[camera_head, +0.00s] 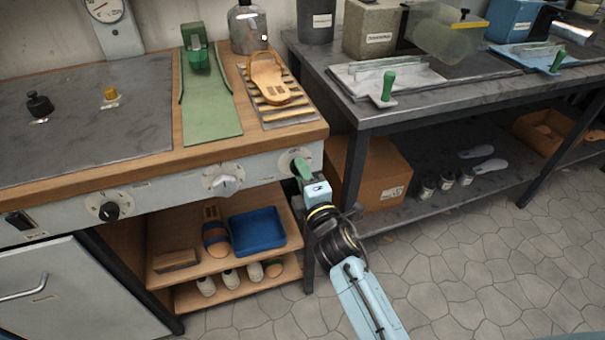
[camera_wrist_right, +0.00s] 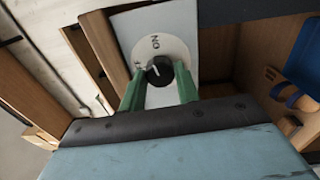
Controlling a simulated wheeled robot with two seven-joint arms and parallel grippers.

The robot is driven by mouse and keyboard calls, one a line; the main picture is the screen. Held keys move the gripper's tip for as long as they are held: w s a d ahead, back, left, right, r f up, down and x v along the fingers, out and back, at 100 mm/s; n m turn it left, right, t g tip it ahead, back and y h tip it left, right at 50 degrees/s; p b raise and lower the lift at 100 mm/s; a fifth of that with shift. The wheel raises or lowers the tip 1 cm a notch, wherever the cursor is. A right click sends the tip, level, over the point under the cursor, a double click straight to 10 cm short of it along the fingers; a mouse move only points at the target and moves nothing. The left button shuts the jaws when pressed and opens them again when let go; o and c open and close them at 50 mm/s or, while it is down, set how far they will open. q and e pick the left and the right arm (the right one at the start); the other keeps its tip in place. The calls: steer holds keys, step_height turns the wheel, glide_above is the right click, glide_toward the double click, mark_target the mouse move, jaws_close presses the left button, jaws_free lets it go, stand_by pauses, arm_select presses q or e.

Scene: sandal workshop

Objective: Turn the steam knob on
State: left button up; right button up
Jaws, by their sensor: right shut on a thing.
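The steam knob (camera_wrist_right: 159,71) is black and sits on a round white dial (camera_wrist_right: 174,45) lettered ON in the right wrist view. The dial is on the pale front panel, at the bench's right end in the head view (camera_head: 286,160). My right gripper (camera_head: 303,170) reaches it from the front right. Its green fingers (camera_wrist_right: 160,90) stand on either side of the knob and are shut on it. In the head view the fingers hide most of the knob. My left gripper is not in view.
The same panel carries a black knob (camera_head: 110,211) and a pale knob (camera_head: 225,184) further left. Below are shelves with a blue tray (camera_head: 257,231) and shoes. A cardboard box (camera_head: 385,177) stands right of my gripper. Open tiled floor (camera_head: 455,265) lies in front.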

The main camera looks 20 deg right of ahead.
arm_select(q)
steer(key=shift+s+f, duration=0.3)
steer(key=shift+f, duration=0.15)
arm_select(e)
steer(key=shift+m, duration=1.1)
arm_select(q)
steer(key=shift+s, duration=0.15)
arm_select(e)
steer(key=o, duration=1)
arm_select(q)
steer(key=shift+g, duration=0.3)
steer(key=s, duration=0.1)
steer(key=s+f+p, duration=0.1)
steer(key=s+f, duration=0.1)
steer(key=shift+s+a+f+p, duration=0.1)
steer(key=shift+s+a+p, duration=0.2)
steer(key=shift+p, duration=0.1)
arm_select(e)
steer(key=s, duration=1.3)
steer(key=shift+s+d+f, duration=0.2)
steer(key=shift+f, duration=0.1)
